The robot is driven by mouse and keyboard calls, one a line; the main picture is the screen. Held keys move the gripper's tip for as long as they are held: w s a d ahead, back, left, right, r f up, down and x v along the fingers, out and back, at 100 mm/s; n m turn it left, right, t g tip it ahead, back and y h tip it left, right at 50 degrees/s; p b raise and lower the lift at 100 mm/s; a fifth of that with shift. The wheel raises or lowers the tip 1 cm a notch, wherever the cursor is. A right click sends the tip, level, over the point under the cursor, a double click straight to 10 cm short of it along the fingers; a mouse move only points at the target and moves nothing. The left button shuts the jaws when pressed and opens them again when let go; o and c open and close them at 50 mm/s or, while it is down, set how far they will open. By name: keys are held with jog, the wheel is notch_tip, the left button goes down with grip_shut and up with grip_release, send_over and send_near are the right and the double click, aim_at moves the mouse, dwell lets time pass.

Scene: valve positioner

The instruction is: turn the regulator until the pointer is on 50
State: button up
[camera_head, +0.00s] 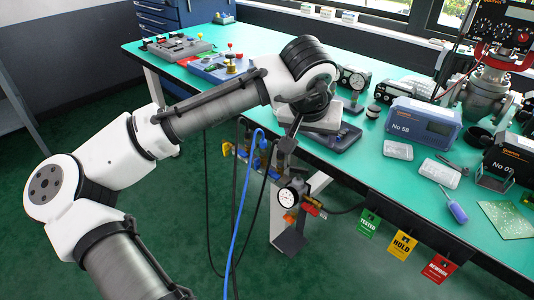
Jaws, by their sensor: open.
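A round white dial gauge (287,197) hangs below the front edge of the bench on a small assembly with red and orange parts (311,208). The dial is small, and its numbers and pointer cannot be read. I cannot tell which part of the assembly is the regulator's turning part. My arm reaches in from the lower left, and my gripper (287,145) points down at the bench's front edge, above the gauge and apart from it. The gripper is open, but its fingers are small and dark, and nothing shows between them.
The green bench (375,165) carries a blue instrument box (422,122), a dark meter (509,155), and a metal valve (487,95). Blue and black hoses (243,200) hang left of the gauge. Three coloured tags (403,246) hang at right. The green floor in front is clear.

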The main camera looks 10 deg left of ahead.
aim_at(299, 168)
jog(key=shift+n+g+y, duration=0.3)
jog(key=shift+g+y, duration=0.1)
jog(key=x, duration=0.5)
jog(key=a+x, duration=0.1)
jog(key=x, duration=0.4)
jog(key=s+a+b+x, duration=0.1)
jog(key=x, duration=0.4)
jog(key=shift+f, duration=0.2)
jog(key=shift+c, duration=0.2)
jog(key=c, duration=0.9)
jog(key=shift+r, duration=0.1)
jog(key=shift+c, duration=0.2)
